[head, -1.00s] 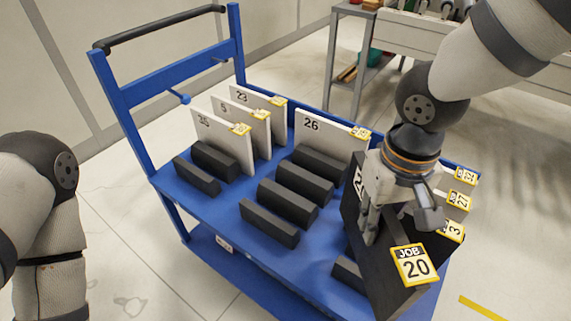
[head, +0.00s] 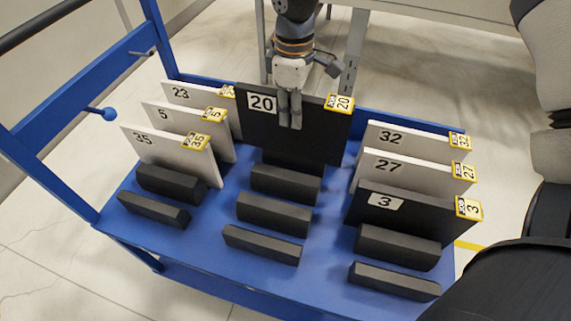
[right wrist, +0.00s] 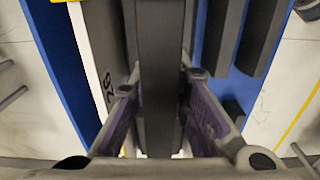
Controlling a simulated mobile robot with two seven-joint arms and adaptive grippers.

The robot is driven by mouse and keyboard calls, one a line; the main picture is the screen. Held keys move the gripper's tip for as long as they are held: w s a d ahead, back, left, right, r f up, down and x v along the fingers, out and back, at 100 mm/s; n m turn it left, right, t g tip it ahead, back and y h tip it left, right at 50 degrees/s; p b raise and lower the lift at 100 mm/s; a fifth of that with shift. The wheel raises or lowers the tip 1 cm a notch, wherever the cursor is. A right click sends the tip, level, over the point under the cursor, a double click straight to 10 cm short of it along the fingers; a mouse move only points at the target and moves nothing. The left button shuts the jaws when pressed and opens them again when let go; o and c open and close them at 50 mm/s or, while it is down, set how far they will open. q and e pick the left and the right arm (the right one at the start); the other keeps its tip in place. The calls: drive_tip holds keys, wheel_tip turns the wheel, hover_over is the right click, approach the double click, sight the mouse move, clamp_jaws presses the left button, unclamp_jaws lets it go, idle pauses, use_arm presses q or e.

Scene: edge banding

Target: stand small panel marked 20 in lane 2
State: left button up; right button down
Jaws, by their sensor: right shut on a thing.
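The black panel marked 20 (head: 310,132) is upright over the middle lane of the blue cart, with a yellow-edged job tag at its top right corner. My right gripper (head: 290,115) comes down from above and is shut on its top edge. In the right wrist view the dark panel edge (right wrist: 160,60) runs between the two fingers (right wrist: 160,85). The panel's lower edge is hidden behind a dark block, so I cannot tell whether it touches the deck. A white panel marked 26 (right wrist: 100,70) stands close beside it in the wrist view. My left gripper is out of view.
The left lane holds white panels 23 (head: 185,95), 5 (head: 172,118) and 35 (head: 150,145). The right lane holds white 32 (head: 395,140), white 27 (head: 390,168) and black 3 (head: 400,208). Dark blocks (head: 272,213) line the blue deck (head: 215,205).

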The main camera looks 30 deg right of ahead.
sight(292, 145)
drive_tip(key=f+b, duration=0.1)
drive_tip(key=f, duration=0.9)
drive_tip(key=shift+w+f, duration=0.2)
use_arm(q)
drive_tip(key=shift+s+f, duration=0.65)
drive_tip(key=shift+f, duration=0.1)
use_arm(e)
drive_tip(key=shift+r, duration=0.1)
drive_tip(key=c, duration=1.5)
unclamp_jaws()
drive_tip(key=shift+c, duration=0.2)
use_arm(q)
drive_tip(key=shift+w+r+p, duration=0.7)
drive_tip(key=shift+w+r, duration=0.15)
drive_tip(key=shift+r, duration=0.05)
use_arm(e)
wheel_tip(292, 145, up, 12)
drive_tip(key=shift+s, duration=0.1)
